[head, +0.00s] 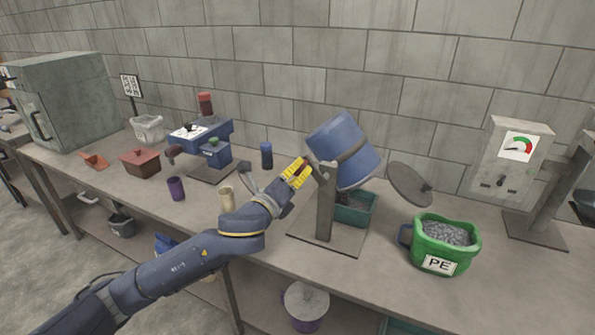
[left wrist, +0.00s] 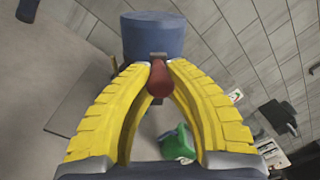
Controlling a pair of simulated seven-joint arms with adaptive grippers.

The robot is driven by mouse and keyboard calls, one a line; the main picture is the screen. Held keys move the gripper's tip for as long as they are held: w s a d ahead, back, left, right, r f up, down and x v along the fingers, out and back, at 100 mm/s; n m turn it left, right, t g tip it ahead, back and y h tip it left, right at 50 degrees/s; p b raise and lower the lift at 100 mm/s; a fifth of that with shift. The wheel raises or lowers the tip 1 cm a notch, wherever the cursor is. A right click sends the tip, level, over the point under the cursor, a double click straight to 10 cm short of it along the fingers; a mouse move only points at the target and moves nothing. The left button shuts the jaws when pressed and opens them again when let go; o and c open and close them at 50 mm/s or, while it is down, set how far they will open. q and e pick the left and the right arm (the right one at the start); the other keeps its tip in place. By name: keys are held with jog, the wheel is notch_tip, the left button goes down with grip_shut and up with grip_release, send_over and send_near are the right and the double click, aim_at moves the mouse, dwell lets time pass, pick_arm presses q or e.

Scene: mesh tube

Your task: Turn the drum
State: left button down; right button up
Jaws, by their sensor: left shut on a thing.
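The blue drum (head: 342,150) sits tilted on a grey stand (head: 325,215) near the middle of the bench, with a dark band around it. It also shows at the top of the left wrist view (left wrist: 152,35). My left gripper (head: 302,168) reaches the stand's left side, and its yellow fingers are shut on the drum's red handle (left wrist: 158,78). In the head view the fingers mostly hide the handle. A grey round lid (head: 410,184) stands tilted to the right of the drum. My right gripper is not in view.
A teal bin (head: 356,210) sits under the drum. A green PE bucket (head: 442,262) of grey pellets stands to the right, with a gauge box (head: 508,165) behind it. Cups, a blue machine (head: 208,140) and a brown box (head: 140,163) stand left. A block wall closes the back.

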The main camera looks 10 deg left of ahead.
pick_arm(q)
jog(key=c, duration=1.1)
grip_release()
jog(key=shift+s, duration=0.15)
jog(key=v, duration=0.7)
jog(key=shift+s+f, duration=0.1)
